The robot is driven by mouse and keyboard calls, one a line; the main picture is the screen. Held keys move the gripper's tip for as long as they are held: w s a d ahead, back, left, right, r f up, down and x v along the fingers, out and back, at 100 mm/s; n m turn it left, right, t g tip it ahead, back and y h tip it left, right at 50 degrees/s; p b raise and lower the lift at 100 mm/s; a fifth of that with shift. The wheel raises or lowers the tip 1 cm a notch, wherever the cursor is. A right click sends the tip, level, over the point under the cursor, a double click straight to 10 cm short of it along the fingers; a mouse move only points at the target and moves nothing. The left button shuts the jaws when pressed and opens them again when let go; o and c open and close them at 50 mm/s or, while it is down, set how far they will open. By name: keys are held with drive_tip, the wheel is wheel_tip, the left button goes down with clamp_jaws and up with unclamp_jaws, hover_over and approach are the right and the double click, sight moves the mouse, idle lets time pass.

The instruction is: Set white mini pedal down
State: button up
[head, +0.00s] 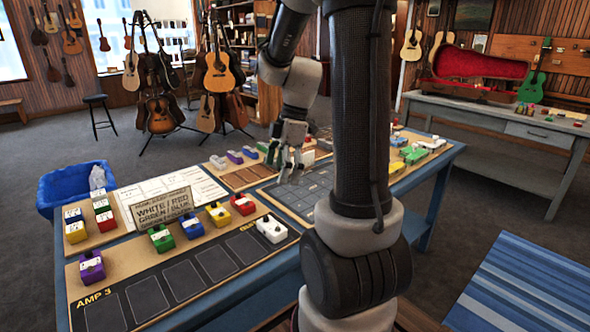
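A white pedal (271,229) sits upright on the front board marked AMP 3 (190,277), at its right end. My gripper (286,167) points down over the middle of the table, behind and slightly right of that pedal and apart from it. Its fingers are small in the head view and overlap pale shapes behind them. I cannot tell whether they hold anything. My arm's upright link hides part of the table to the right of the gripper.
Coloured pedals stand around a sign (160,209) reading WHITE/RED, GREEN/BLUE. A purple pedal (91,266) sits at the front board's left. The front board has several bare dark slots. A dark grid panel (300,195) lies below my gripper. A blue bin (75,188) stands left.

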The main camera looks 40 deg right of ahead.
drive_tip(key=s+a+r+m+t+h, duration=0.1)
drive_tip(key=s+a+r+m+t, duration=0.1)
drive_tip(key=s+r+m, duration=0.2)
drive_tip(key=s+a+r+m+t+h, duration=0.2)
drive_tip(key=s+r+m, duration=0.3)
drive_tip(key=s+m, duration=0.4)
drive_tip(key=shift+s+a+r+m, duration=0.3)
drive_tip(key=shift+m, duration=0.3)
